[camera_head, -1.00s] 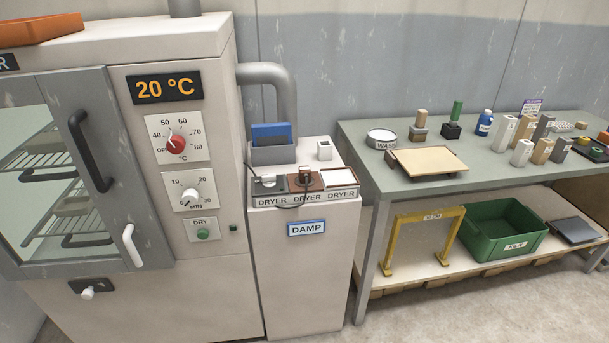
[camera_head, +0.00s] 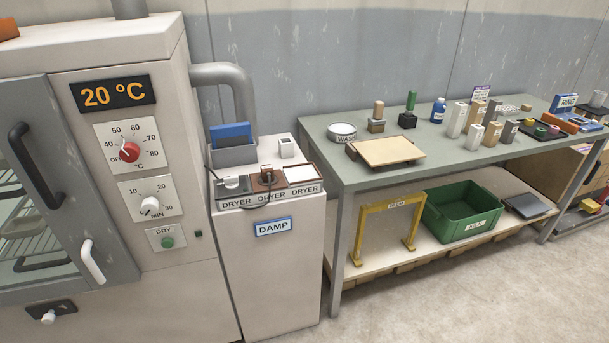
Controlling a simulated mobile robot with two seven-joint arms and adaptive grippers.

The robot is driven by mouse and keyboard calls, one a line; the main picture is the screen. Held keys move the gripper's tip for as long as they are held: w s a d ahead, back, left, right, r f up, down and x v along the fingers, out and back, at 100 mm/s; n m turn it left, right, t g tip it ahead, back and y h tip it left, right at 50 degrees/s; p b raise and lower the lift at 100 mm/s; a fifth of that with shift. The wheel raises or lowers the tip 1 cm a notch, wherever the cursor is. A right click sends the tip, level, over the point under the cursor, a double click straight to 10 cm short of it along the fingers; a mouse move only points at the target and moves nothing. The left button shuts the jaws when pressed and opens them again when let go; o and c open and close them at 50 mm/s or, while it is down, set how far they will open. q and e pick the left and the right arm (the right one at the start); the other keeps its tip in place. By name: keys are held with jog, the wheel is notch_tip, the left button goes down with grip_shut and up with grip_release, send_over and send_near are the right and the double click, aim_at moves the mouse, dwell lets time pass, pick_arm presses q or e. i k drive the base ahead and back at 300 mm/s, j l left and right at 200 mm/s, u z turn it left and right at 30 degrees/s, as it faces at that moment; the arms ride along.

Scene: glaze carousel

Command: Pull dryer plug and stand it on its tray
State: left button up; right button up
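On top of the low white cabinet (camera_head: 268,264) stand three small places side by side, each with a DRYER label. The left one is a grey plate (camera_head: 232,186) with a small light piece on it and a dark cord near it. The middle one is a brown plate (camera_head: 258,187) with a dark brown plug-like piece (camera_head: 267,176) on it. Which piece is the dryer plug is too small to tell for sure. Neither gripper is in view.
The dryer cabinet (camera_head: 180,265) with its 20 °C display stands to the left. A blue item (camera_head: 230,132) sits in a grey holder behind the plates. The workbench (camera_head: 330,180) at right holds a board (camera_head: 386,151) and several blocks. A green crate (camera_head: 465,214) is below. Floor at front right is clear.

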aim_at(268, 169)
jog(key=i+l+u, duration=0.1)
jog(key=l, duration=0.25)
jog(key=i+l+u, duration=0.1)
jog(key=i+l, duration=0.15)
jog(key=l, duration=0.15)
jog(key=i+l+u, duration=0.15)
jog(key=l, duration=0.2)
jog(key=i+l+u, duration=0.1)
jog(key=l, duration=0.3)
jog(key=i+l+u, duration=0.1)
jog(key=l, duration=0.3)
jog(key=i+l+u, duration=0.1)
jog(key=l, duration=0.35)
jog(key=i, duration=0.05)
